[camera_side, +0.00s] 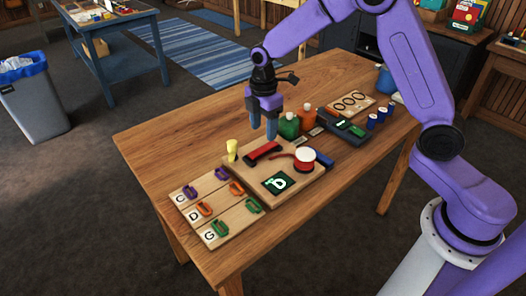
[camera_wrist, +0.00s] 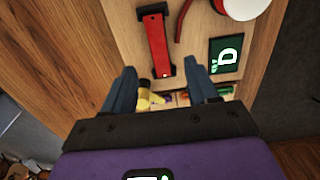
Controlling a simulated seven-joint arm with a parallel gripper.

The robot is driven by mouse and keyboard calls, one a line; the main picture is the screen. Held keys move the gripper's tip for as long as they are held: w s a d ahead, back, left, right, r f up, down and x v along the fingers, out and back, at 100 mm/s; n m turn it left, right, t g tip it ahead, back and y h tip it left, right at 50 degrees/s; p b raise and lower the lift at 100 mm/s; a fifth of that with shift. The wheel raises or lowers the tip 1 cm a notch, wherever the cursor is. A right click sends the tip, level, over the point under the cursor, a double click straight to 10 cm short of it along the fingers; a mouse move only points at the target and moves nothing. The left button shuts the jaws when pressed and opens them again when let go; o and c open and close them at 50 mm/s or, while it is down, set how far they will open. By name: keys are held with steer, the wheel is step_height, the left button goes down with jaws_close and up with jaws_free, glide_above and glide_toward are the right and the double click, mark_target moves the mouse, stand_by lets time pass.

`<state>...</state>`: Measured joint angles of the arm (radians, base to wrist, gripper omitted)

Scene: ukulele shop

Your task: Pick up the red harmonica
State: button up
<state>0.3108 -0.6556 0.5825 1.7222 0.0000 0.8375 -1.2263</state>
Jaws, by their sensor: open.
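The red harmonica (camera_side: 263,153) is a long red bar with black ends. It lies on a raised wooden board (camera_side: 294,195) on the table. In the wrist view, the red harmonica (camera_wrist: 158,42) lies lengthwise away from me, and its near end shows between the fingertips. My gripper (camera_side: 265,136) points down above the board, close to the harmonica in the side view. In the wrist view, my gripper (camera_wrist: 162,68) is open with nothing between its blue fingers. I cannot tell exactly how high the fingertips are above the harmonica.
A yellow item (camera_side: 232,150) stands left of the harmonica. Green (camera_side: 289,126) and orange (camera_side: 308,115) bottles stand behind. A lettered board (camera_side: 238,223) holds colored clips.

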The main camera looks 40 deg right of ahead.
mark_target(263, 149)
steer(key=shift+f, duration=3.55)
jaws_close()
